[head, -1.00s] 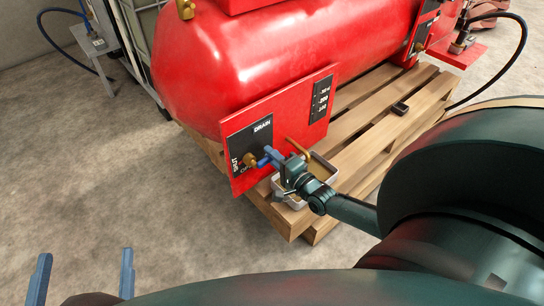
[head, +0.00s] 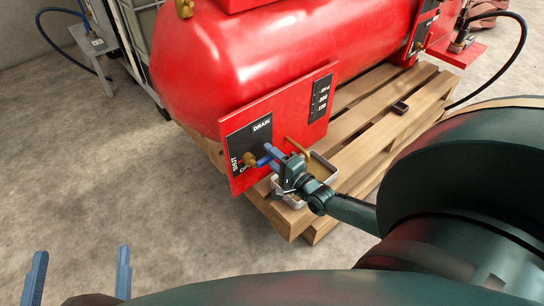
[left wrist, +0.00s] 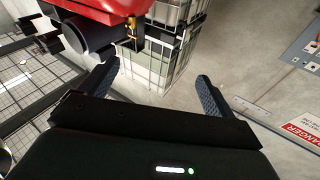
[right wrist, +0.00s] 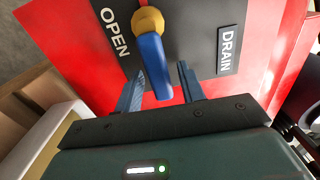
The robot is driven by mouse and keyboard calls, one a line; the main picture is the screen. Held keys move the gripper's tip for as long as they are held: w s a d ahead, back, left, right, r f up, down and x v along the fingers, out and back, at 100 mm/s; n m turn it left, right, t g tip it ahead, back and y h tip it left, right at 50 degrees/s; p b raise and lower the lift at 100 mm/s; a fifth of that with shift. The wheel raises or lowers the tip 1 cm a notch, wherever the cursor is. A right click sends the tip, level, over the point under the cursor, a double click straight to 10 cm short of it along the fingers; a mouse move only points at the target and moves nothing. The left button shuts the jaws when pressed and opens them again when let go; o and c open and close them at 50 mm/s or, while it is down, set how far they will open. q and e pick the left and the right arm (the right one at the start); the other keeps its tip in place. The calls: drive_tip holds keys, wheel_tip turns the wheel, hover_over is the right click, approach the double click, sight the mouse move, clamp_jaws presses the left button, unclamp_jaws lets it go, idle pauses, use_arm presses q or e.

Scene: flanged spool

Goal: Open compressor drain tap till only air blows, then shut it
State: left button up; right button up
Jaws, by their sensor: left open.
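The drain tap has a brass hub (right wrist: 147,20) and a blue lever (right wrist: 155,65) on a dark plate marked OPEN and DRAIN; in the head view the brass hub (head: 250,160) sits on the red tank's panel (head: 290,120). My right gripper (right wrist: 161,80) is at the lever, which extends between its fingers. In the head view my right gripper (head: 270,156) partly hides the lever. My left gripper (head: 80,270) is open and empty, far from the tap.
A tray (head: 328,183) with brownish contents is on the wooden pallet (head: 372,135), partly behind my right gripper. A brass spout (head: 297,147) shows above it. A small black object (head: 400,108) lies on the pallet.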

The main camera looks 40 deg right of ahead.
use_arm(q)
drive_tip(key=shift+f, duration=0.15)
drive_tip(key=p, duration=0.1)
drive_tip(key=y+p, duration=0.1)
drive_tip(key=p, duration=0.1)
drive_tip(key=shift+s+a+m+p, duration=0.2)
drive_tip(key=shift+a+m+p, duration=0.1)
use_arm(e)
drive_tip(key=s, duration=0.8)
drive_tip(key=s+d, duration=0.1)
drive_tip(key=s, duration=0.4)
